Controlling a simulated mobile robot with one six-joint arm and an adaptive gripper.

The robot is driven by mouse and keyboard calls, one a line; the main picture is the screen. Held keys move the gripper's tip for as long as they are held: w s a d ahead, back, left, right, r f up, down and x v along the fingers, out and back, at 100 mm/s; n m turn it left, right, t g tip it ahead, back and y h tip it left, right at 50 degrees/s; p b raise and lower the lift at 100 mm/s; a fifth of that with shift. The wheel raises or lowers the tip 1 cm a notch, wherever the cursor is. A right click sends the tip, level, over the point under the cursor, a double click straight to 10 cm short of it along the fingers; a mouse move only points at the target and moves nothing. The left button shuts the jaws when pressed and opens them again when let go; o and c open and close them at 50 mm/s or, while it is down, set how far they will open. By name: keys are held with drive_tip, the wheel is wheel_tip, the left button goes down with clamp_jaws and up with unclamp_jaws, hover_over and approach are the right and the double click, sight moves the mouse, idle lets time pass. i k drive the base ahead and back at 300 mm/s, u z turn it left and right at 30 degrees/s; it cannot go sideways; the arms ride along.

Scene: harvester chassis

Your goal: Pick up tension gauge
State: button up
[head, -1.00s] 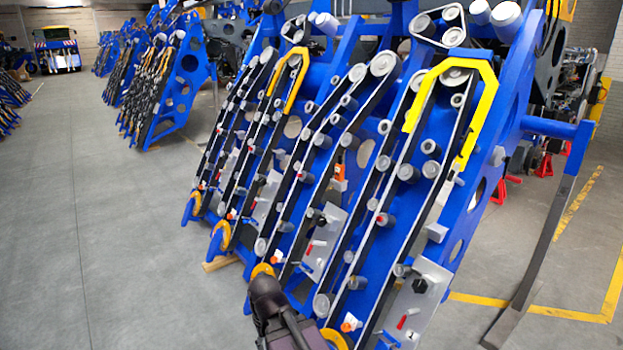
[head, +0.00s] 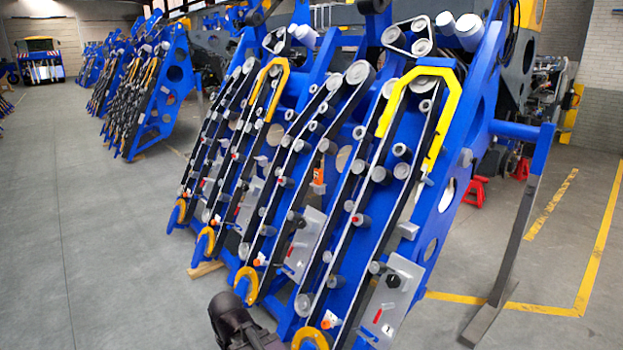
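A small orange item (head: 319,178) sits on the blue harvester chassis (head: 340,230), between the belt runs in its middle. It may be the tension gauge, but it is too small to tell. Smaller orange parts show lower down, near the belt ends. The dark end part of my arm (head: 235,322) is at the bottom edge, left of the chassis foot and well below the orange item. Its fingers cannot be made out, and no held thing is visible.
The chassis slopes up and back, with yellow guards (head: 437,82), rollers and grey plates (head: 388,300) along it. A dark slanted bar (head: 505,265) stands at its right. More chassis units (head: 160,85) stand behind at the left. The grey floor at the left is clear.

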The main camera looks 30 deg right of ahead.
sight(318, 178)
drive_tip(key=u, duration=0.3)
drive_tip(key=i, duration=2.65)
drive_tip(key=z, duration=0.55)
drive_tip(key=i, duration=0.5)
drive_tip(key=z, duration=0.9)
drive_tip(key=i, duration=0.6)
drive_tip(key=z, duration=0.4)
